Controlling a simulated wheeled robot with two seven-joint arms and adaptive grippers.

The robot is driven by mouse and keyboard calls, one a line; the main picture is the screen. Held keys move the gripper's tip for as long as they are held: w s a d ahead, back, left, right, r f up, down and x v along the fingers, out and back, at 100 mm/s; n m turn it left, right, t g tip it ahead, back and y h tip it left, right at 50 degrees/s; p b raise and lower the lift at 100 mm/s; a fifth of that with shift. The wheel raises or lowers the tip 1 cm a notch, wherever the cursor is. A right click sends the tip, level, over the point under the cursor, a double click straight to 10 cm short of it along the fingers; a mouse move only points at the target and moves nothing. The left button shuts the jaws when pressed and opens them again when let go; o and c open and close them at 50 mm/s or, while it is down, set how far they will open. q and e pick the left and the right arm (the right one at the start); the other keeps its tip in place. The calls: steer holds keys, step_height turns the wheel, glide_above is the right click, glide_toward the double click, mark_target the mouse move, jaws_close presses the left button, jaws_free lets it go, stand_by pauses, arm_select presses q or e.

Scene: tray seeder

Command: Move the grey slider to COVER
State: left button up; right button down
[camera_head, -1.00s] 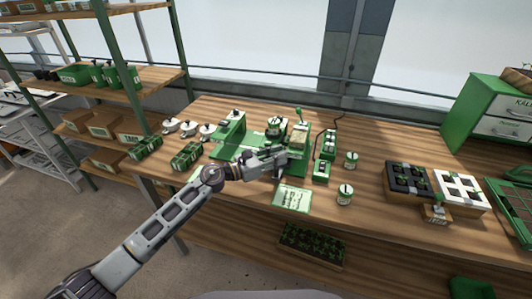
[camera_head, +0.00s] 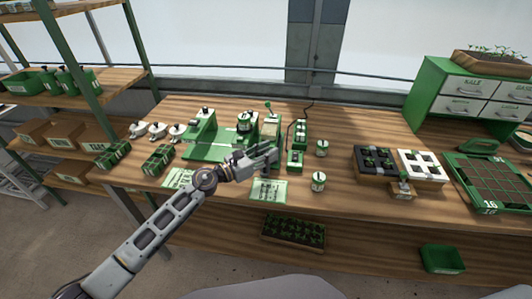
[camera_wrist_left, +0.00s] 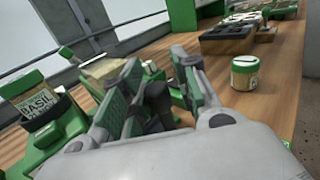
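The green tray seeder (camera_head: 208,150) stands on the bench, with a lever and a round hopper on it. My left gripper (camera_head: 272,155) is at its front right side in the head view. In the left wrist view the fingers (camera_wrist_left: 157,85) are apart, with a dark grey upright knob (camera_wrist_left: 156,104) between them. This may be the grey slider; I cannot tell whether the fingers touch it. Its track and any COVER marking are hidden or too small to read. A jar labelled BASIL (camera_wrist_left: 38,106) shows at the left. My right gripper is not in view.
Small green control boxes (camera_head: 295,159) stand just right of the gripper. A printed card (camera_head: 269,189) lies in front. Open bench lies between jars and trays.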

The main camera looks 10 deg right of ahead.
arm_select(q)
steer(key=shift+v, duration=0.9)
steer(key=v, duration=1)
